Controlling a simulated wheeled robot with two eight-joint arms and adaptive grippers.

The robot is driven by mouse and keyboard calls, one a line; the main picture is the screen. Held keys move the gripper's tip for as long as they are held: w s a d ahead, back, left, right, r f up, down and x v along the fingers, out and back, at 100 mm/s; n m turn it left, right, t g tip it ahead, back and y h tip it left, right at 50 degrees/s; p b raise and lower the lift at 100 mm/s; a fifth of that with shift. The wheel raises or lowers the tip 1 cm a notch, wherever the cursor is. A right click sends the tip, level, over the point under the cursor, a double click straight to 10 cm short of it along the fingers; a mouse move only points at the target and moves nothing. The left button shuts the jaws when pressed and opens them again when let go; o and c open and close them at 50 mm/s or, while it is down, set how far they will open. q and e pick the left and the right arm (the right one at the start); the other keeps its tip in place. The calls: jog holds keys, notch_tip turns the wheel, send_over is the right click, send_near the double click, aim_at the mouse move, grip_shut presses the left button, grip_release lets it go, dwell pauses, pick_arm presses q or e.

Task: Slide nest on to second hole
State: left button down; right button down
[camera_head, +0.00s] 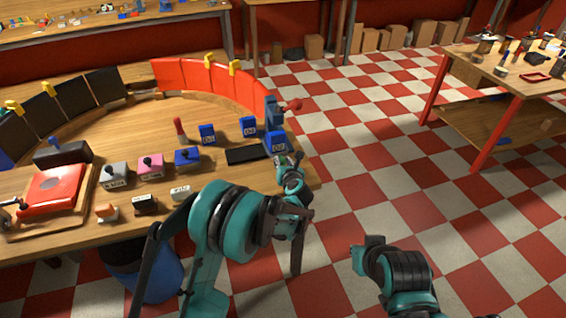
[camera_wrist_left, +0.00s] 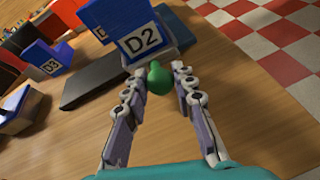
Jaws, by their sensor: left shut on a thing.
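A blue block labelled D2 (camera_head: 277,142) stands near the right edge of the bench; its label faces me in the left wrist view (camera_wrist_left: 142,42). Below it is a grey base with a green knob (camera_wrist_left: 158,78) at the front. A dark flat plate (camera_head: 247,155) lies just left of the D2 block. I cannot make out any holes or tell which part is the nest.
Other blue blocks (camera_head: 249,127) (camera_head: 207,134) stand behind and to the left. Grey, pink and blue boxes with dark knobs (camera_head: 150,166) line the bench. The checkered floor to the right is open.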

pick_arm(q)
jog(key=d, duration=0.1)
jog(key=w+d, duration=0.1)
jog(key=d, duration=0.1)
jog(key=shift+d, duration=0.25)
jog(key=c, duration=1.3)
grip_release()
jog(key=shift+c, duration=0.2)
jog(key=shift+o, duration=0.6)
jog(key=shift+w+d, duration=0.1)
jog(key=v, duration=1.2)
